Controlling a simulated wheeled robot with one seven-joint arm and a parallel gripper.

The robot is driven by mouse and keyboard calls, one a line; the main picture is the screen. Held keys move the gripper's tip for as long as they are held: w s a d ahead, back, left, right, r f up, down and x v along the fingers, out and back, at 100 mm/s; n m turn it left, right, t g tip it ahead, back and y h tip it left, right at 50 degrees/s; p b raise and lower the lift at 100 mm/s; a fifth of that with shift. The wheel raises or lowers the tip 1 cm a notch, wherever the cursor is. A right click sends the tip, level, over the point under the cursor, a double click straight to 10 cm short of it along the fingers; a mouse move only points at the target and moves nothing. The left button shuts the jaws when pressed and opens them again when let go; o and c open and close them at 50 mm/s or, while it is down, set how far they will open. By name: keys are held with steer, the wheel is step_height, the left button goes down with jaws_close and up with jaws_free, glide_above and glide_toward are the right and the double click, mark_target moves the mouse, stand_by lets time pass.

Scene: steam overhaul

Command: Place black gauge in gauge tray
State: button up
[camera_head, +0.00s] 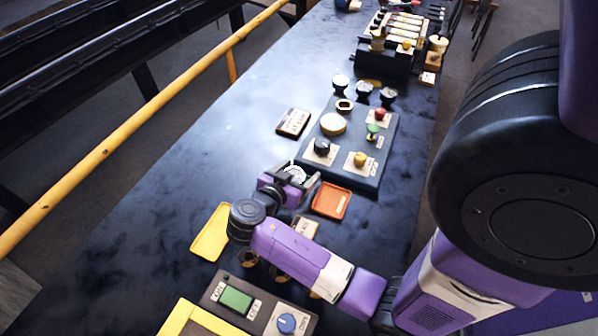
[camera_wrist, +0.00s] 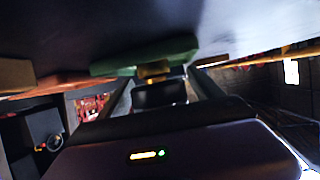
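My gripper (camera_head: 297,181) is low over the middle of the table, with a white-faced gauge (camera_head: 295,173) at its fingers. In the wrist view a green-edged round body (camera_wrist: 120,68) with a brass neck (camera_wrist: 154,71) and a dark block (camera_wrist: 160,94) sits between the two fingers. The fingers stand apart on either side of the block; whether they press on it is unclear. Dark gauge-like pieces (camera_head: 364,89) stand in a row behind the panel. An orange tray (camera_head: 346,211) lies right of my gripper and a yellow tray (camera_head: 202,246) left of it. Which is the gauge tray is unclear.
A dark panel (camera_head: 350,150) with knobs and a brass ring lies behind my gripper. A rack (camera_head: 385,60) stands at the far end.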

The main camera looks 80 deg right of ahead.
steer(key=shift+r, duration=0.15)
steer(key=shift+w+a+r, duration=0.1)
steer(key=shift+a, duration=0.05)
steer(key=p+v, duration=0.2)
steer(key=v, duration=0.9)
steer(key=shift+a+r, duration=0.1)
steer(key=shift+a, duration=0.2)
steer(key=shift+d, duration=0.1)
